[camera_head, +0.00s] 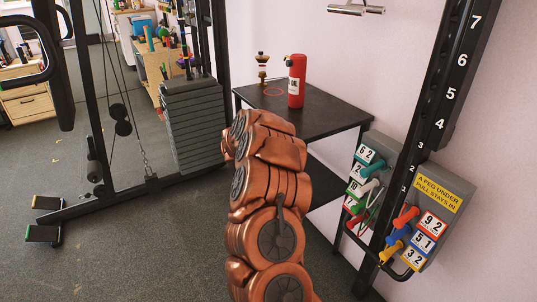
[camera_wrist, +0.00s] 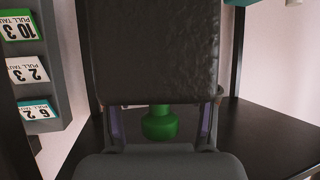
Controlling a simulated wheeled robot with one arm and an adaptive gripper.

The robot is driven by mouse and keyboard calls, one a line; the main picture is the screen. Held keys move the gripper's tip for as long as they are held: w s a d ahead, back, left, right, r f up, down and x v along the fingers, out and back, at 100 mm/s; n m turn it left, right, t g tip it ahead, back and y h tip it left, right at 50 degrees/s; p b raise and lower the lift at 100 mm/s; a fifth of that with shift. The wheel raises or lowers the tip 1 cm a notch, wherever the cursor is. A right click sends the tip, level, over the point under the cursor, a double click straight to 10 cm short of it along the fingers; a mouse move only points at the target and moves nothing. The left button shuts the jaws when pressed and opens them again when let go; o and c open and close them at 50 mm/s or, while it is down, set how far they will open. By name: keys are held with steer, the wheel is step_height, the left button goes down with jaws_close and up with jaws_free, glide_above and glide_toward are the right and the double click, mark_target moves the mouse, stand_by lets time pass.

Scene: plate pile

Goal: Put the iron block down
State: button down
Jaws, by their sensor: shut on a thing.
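The iron block (camera_wrist: 150,50) is a large dark, rough-faced block filling the upper middle of the wrist view. My gripper (camera_wrist: 162,108) is shut on it, with one finger at each side near its lower edge. A green rounded piece (camera_wrist: 160,123) shows between the fingers below the block; I cannot tell whether it belongs to the block. In the head view my copper arm hides the gripper and the block. The black table (camera_head: 325,117) stands beyond the arm, and its top also shows in the wrist view (camera_wrist: 265,140). Whether the block touches the table is hidden.
A red cylinder (camera_head: 296,82) and a small brass-coloured piece (camera_head: 262,70) stand at the table's back, near a thin red ring mark (camera_head: 273,92). Peg panels (camera_head: 432,225) flank a black upright at right. A weight stack (camera_head: 192,125) stands left of the table.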

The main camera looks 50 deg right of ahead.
steer(key=s+d+f+m+g+b, duration=0.3)
steer(key=s+d+f+b, duration=0.1)
steer(key=s+f, duration=0.2)
steer(key=shift+s+d, duration=0.15)
steer(key=shift+s, duration=0.45)
steer(key=shift+f, duration=0.1)
step_height(320, 180, down, 6)
steer(key=b, duration=0.8)
steer(key=shift+f+b, duration=0.15)
steer(key=shift+b, duration=0.25)
steer(key=shift+f, duration=0.55)
steer(key=c, duration=0.7)
jaws_free()
steer(key=o, duration=0.5)
steer(key=shift+c, duration=0.2)
steer(key=shift+f, duration=0.1)
